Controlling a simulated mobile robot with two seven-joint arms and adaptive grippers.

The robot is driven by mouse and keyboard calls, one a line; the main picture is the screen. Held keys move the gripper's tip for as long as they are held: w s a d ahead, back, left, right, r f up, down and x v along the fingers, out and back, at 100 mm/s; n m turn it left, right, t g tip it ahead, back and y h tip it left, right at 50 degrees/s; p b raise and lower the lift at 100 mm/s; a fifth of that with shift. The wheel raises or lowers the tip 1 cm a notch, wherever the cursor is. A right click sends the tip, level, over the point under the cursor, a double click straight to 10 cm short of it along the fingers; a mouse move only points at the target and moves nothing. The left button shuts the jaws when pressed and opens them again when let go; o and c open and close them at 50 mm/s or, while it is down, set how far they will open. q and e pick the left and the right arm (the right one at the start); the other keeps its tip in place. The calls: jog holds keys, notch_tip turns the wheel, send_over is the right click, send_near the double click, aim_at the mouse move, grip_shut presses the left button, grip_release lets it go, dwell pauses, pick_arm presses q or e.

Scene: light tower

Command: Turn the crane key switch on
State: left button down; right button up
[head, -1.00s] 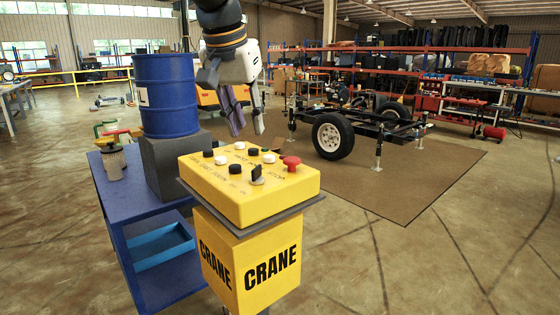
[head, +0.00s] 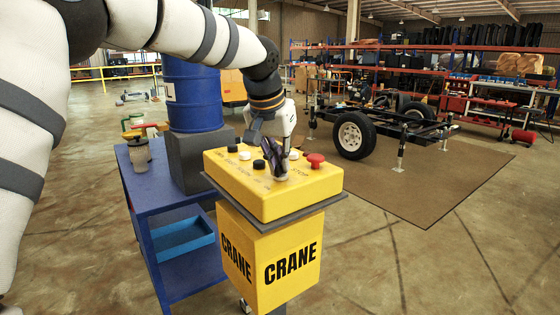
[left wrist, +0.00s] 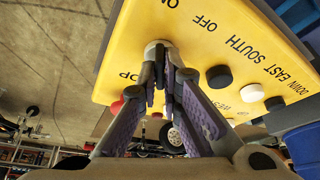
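The yellow crane control box (head: 240,195) stands on a yellow post marked CRANE, with black and white buttons and a red stop button (head: 316,160) on top. My left gripper (head: 277,170) reaches down to the key switch at the near side of the top and hides the key in the head view. In the left wrist view, its fingertips (left wrist: 161,75) are closed together at the key, just over the pale round base of the key switch (left wrist: 156,47). ON and OFF labels show beside it. The key's exact angle is hidden by the fingers. My right gripper is not in view.
A blue bench (head: 150,205) holds a blue barrel (head: 194,95) on a grey block and a small jar (head: 140,153), left of the box. A wheeled chassis (head: 385,128) stands on a brown mat behind. The floor at right is clear.

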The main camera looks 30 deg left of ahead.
pick_arm(q)
jog(key=shift+m, duration=0.4)
jog(key=m+h, duration=0.1)
jog(key=m, duration=0.3)
jog(key=shift+a+h, duration=0.1)
jog(key=shift+h, duration=0.3)
jog(key=m+h, duration=0.1)
jog(key=m, duration=0.1)
jog(key=shift+w+f+m+g, duration=0.1)
jog(key=shift+m+g, duration=0.2)
jog(key=shift+g, duration=0.1)
jog(key=shift+m+h+b, duration=0.3)
jog(key=shift+m+b, duration=0.1)
jog(key=shift+m, duration=0.8)
jog(key=shift+a+m+g+h, duration=0.1)
jog(key=shift+m+g+h, duration=0.3)
jog(key=shift+m, duration=0.7)
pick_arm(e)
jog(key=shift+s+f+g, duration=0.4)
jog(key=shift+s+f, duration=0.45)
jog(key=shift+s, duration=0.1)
pick_arm(q)
jog(key=shift+b, duration=0.3)
jog(key=c, duration=1.8)
grip_release()
jog(key=shift+o, duration=0.2)
